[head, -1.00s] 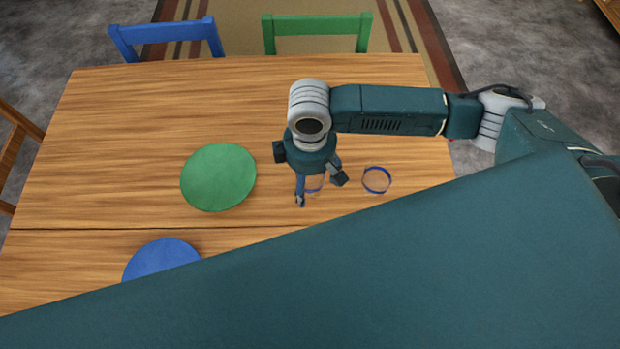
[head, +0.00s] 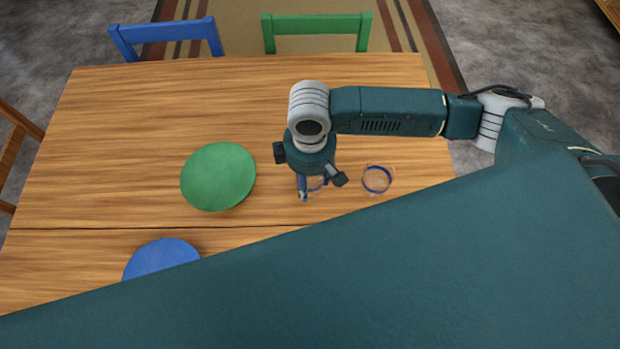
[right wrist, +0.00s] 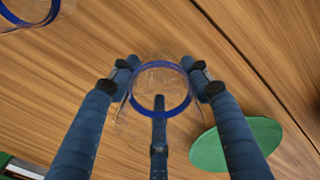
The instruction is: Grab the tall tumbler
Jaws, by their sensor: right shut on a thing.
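A clear tumbler with a blue ring (head: 318,184) stands under my right gripper (head: 321,186), partly hidden by it. In the right wrist view this tumbler (right wrist: 161,80) sits between the fingers of my right gripper (right wrist: 162,92). The fingers are shut on it, two at its sides and one at its near side. A second clear glass with a blue ring (head: 376,180) stands just to the right, apart from the gripper. It also shows at the top left of the right wrist view (right wrist: 32,14). I cannot tell which glass is taller. My left gripper is not in view.
The wooden table (head: 130,120) holds a green round mat (head: 218,177) left of the gripper and a blue round mat (head: 160,258) nearer. Blue (head: 165,32) and green (head: 318,25) chairs stand at the far edge. The table's far part is clear.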

